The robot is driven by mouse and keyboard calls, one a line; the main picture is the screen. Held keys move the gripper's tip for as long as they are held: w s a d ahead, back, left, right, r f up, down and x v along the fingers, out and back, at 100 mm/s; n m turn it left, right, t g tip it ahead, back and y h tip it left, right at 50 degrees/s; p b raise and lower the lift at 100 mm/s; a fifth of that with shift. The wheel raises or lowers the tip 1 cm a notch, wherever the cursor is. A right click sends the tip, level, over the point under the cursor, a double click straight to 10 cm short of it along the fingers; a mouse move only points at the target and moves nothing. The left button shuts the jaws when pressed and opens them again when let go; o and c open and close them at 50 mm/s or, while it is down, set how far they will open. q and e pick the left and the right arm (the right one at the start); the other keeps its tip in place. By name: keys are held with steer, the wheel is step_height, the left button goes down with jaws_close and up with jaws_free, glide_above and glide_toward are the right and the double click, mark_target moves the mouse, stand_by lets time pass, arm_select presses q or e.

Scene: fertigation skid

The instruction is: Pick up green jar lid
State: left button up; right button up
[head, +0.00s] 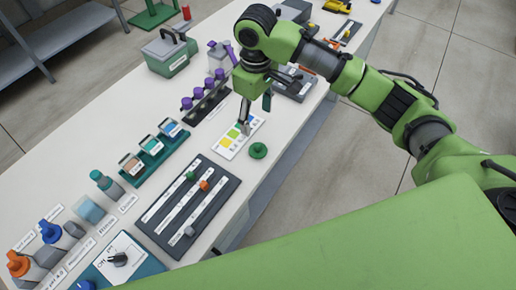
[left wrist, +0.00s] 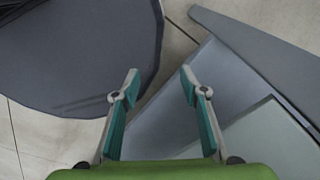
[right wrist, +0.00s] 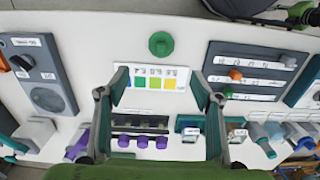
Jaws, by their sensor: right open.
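The green jar lid (head: 258,150) lies flat on the white bench near its front edge, beside a colour chart card. It also shows in the right wrist view (right wrist: 161,43), beyond the fingertips. My right gripper (head: 256,112) is open and empty above the colour card, a little behind the lid; its two fingers show apart in the right wrist view (right wrist: 162,88). My left gripper (left wrist: 160,82) is open and empty in the left wrist view, over the floor and grey surfaces, away from the bench.
The colour card (head: 240,136) lies next to the lid. A dark slider panel (head: 188,206) sits left of it. A rack with purple-capped bottles (head: 205,100) and a teal rack of jars (head: 155,153) stand behind. The bench's front edge is close to the lid.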

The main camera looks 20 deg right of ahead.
mark_target(258, 145)
step_height(258, 145, down, 8)
steer(key=shift+r+p, duration=0.1)
steer(key=shift+p, duration=0.25)
steer(key=f, duration=0.3)
steer(key=f+p, duration=0.1)
steer(key=shift+s+d+f, duration=0.15)
steer(key=shift+s+f, duration=0.25)
steer(key=shift+f, duration=0.4)
steer(key=c, duration=1)
